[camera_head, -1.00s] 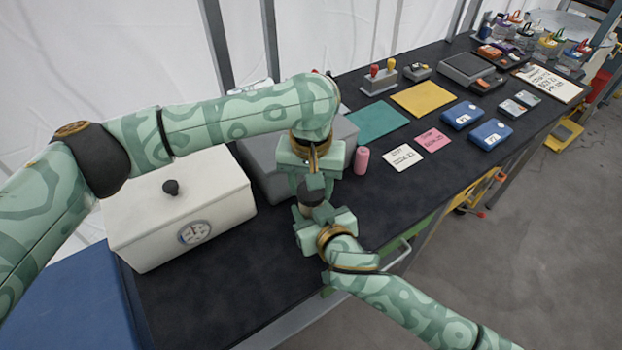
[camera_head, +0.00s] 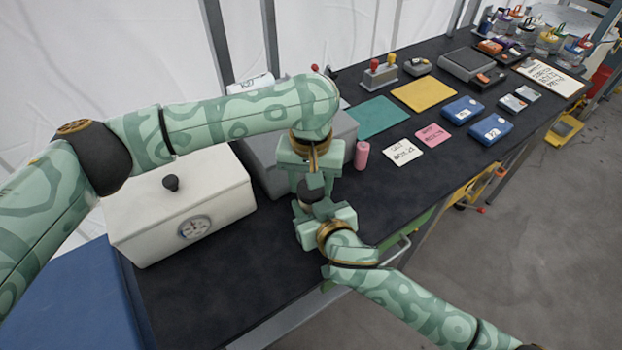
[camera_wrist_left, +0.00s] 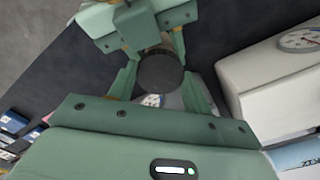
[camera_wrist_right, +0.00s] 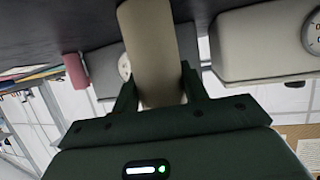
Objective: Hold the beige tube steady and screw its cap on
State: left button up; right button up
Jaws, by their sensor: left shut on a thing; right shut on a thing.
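The dark round cap (camera_wrist_left: 160,70) sits between the fingers of my left gripper (camera_head: 311,182), which points down over the bench and is shut on it. The cap (camera_head: 312,188) also shows as a dark patch between the two grippers in the head view. My right gripper (camera_wrist_right: 157,88) is shut on the beige tube (camera_wrist_right: 150,45), which runs between its fingers in the right wrist view. It comes in from the lower right, just below my left gripper. The grippers hide most of the tube in the head view. I cannot tell how far the cap sits on the tube.
A pink cylinder (camera_head: 361,155) stands on the dark bench just right of the grippers. A white lidded box (camera_head: 150,215) with a dial stands left, a grey box (camera_head: 262,165) behind. Cards, mats and blue boxes (camera_head: 490,131) lie farther right. The bench front (camera_head: 220,305) is clear.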

pick_arm(q)
jog(key=m, duration=0.3)
jog(key=o, duration=0.9)
jog(key=shift+o, duration=0.2)
jog(key=shift+r, duration=2.2)
jog(key=shift+c, duration=0.4)
